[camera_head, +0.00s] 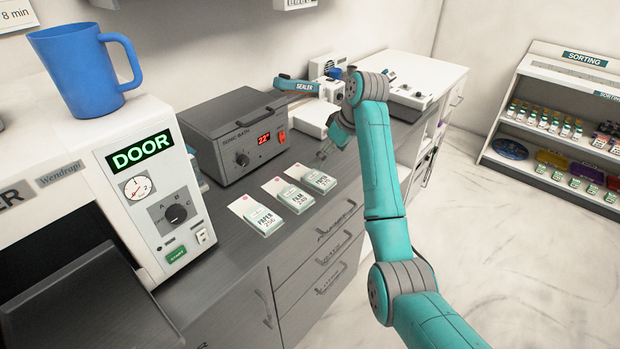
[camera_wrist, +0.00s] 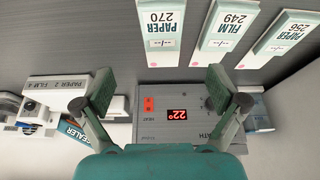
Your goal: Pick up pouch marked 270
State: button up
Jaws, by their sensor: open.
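The pouch marked PAPER 270 (camera_head: 319,181) lies flat on the grey counter, the farthest of three pouches in a row. In the wrist view it shows upside down at the top (camera_wrist: 160,38). The FILM 249 pouch (camera_head: 297,198) lies beside it, and the PAPER 256 pouch (camera_head: 263,220) lies nearest. My gripper (camera_head: 326,154) is above the counter just beyond the 270 pouch. In the wrist view my gripper (camera_wrist: 162,88) has its fingers spread wide with nothing between them. The 270 pouch lies beyond the fingertips there.
The sonic bath (camera_head: 235,140) stands behind the pouches, its display reading about 22. A sealer (camera_head: 308,88) stands farther along the counter. A steriliser-like machine (camera_head: 150,190) with a blue mug (camera_head: 85,70) on top is at left. A sorting shelf (camera_head: 555,125) stands at right across open floor.

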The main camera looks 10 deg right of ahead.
aim_at(317, 177)
jog(key=x, duration=0.9)
jog(key=shift+a, duration=0.2)
jog(key=shift+w+a+f, duration=0.1)
jog(key=shift+w+f, duration=0.1)
jog(key=shift+f, duration=0.25)
jog(key=shift+f, duration=0.25)
jog(key=c, duration=1)
